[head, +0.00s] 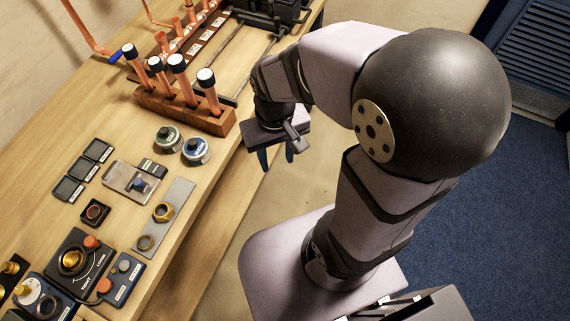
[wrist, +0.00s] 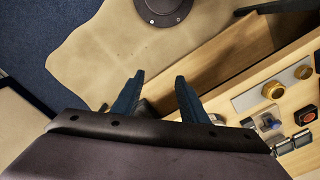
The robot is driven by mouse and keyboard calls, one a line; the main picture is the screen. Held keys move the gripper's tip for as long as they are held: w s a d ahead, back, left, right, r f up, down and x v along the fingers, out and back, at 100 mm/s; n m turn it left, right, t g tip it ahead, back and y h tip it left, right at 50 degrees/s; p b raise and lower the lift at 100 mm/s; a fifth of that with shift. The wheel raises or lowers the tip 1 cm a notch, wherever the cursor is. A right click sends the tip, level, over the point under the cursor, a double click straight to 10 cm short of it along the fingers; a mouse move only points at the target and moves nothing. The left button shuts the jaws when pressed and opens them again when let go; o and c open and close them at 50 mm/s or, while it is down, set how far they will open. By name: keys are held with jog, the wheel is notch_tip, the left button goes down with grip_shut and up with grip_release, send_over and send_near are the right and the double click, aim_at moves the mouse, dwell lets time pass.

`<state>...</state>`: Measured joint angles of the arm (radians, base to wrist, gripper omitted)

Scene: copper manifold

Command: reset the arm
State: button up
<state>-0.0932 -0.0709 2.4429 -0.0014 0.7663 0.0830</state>
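My gripper (head: 276,157) hangs past the front edge of the wooden bench (head: 215,190), over the tan floor mat, with its dark blue fingers pointing down. In the wrist view the two fingers of my gripper (wrist: 158,85) stand apart with nothing between them. The gripper is open and empty. It touches nothing that I can see. My arm is bent at the elbow, and part of the gripper body is hidden behind the wrist in the head view.
A wooden rack (head: 180,107) holds several copper tubes with dark caps. Two round tins (head: 196,150) stand near the bench edge. A grey strip (head: 163,212) with brass rings and a control box (head: 75,260) lie nearer. The floor mat (wrist: 110,50) beside the bench is clear.

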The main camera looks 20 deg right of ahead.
jog(key=shift+s+d+f, duration=0.3)
jog(key=shift+s+d, duration=0.3)
jog(key=shift+s, duration=0.15)
jog(key=shift+s+d+f, duration=0.3)
jog(key=shift+s+d, duration=0.3)
jog(key=shift+s, duration=0.1)
